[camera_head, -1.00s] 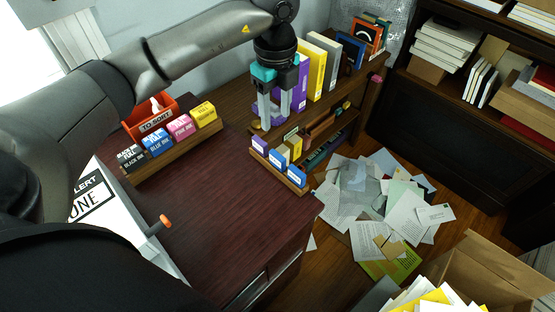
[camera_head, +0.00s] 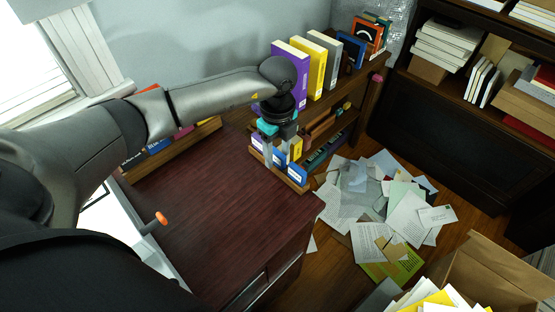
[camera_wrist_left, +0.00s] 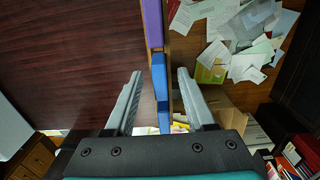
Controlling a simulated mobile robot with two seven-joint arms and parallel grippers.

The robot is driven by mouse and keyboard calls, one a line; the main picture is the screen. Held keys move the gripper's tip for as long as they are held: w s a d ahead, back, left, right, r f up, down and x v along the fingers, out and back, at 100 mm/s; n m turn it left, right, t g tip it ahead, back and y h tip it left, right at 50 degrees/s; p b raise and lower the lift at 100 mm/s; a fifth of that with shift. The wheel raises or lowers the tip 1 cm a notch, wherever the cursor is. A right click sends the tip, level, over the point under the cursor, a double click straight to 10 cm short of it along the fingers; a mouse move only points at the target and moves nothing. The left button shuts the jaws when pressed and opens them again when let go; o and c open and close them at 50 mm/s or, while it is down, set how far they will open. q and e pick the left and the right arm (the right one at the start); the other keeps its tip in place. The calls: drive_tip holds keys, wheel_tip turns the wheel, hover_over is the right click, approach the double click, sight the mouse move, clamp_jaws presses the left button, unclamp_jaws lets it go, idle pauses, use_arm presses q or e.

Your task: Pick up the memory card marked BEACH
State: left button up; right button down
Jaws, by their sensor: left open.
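Several small upright cards stand in a row in a wooden holder (camera_head: 303,189) at the desk's far right edge. They include a purple card (camera_head: 257,142), blue cards (camera_head: 297,173) and a yellow one (camera_head: 296,149). Their markings are too small to read, so I cannot tell which is BEACH. My left gripper (camera_head: 279,164) is open and points down over the row, partly hiding it. In the left wrist view, a blue card (camera_wrist_left: 159,75) lies between the open fingers (camera_wrist_left: 158,88), with the purple card beyond and another blue card (camera_wrist_left: 164,116) nearer. My right gripper is not in view.
Tall purple and yellow books (camera_head: 316,68) stand on the shelf unit (camera_head: 345,100) just behind my gripper. Ink boxes sit in a rack (camera_head: 172,152) behind my left arm. Loose papers (camera_head: 385,205) cover the floor at right. The middle of the desk (camera_head: 215,205) is clear.

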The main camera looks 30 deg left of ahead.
use_arm(q)
drive_tip(key=shift+f, duration=0.1)
clamp_jaws()
idle(0.4)
